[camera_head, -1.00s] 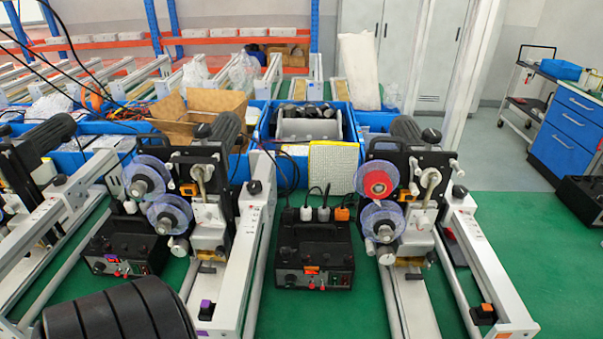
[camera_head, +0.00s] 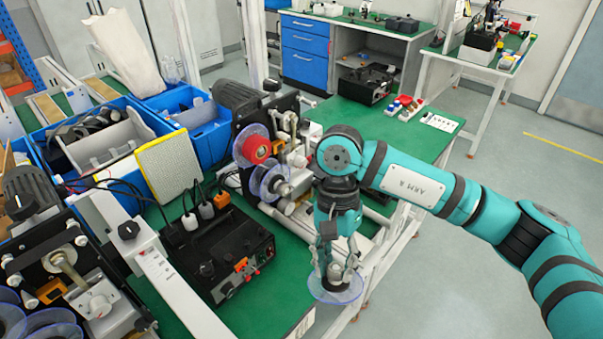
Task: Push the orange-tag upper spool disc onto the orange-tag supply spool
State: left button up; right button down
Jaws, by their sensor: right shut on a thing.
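My right gripper (camera_head: 335,272) is shut on a clear disc with a blue rim (camera_head: 335,291), which I take to be the upper spool disc. The disc is held roughly flat below the fingers, in front of the right-hand machine. The machine carries a red spool (camera_head: 257,149) on its upper hub, with a clear disc (camera_head: 241,140) behind it; I take it as the supply spool. Its front face shows no clear disc. A lower clear reel (camera_head: 269,180) sits beneath it. No tag shows on the held disc. My left gripper is out of view.
A black control box (camera_head: 222,262) with an orange tag stands left of the gripper. Blue bins (camera_head: 198,122) and a yellow-edged pad (camera_head: 168,165) lie behind it. A second machine (camera_head: 65,260) is at lower left. The table's edge runs under my right arm.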

jog(key=w+a+r+m+g+y, duration=0.2)
jog(key=w+a+m+y, duration=0.1)
jog(key=a+m+y, duration=0.4)
jog(key=m+t+y, duration=0.6)
jog(key=m+t, duration=1.2)
jog(key=m, duration=0.2)
send_near(262, 151)
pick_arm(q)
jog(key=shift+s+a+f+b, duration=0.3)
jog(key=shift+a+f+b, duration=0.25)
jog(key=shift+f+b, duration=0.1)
pick_arm(e)
jog(key=shift+x, duration=2.05)
jog(key=shift+f, duration=0.15)
pick_arm(q)
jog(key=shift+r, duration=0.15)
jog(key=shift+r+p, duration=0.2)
jog(key=shift+p, duration=0.2)
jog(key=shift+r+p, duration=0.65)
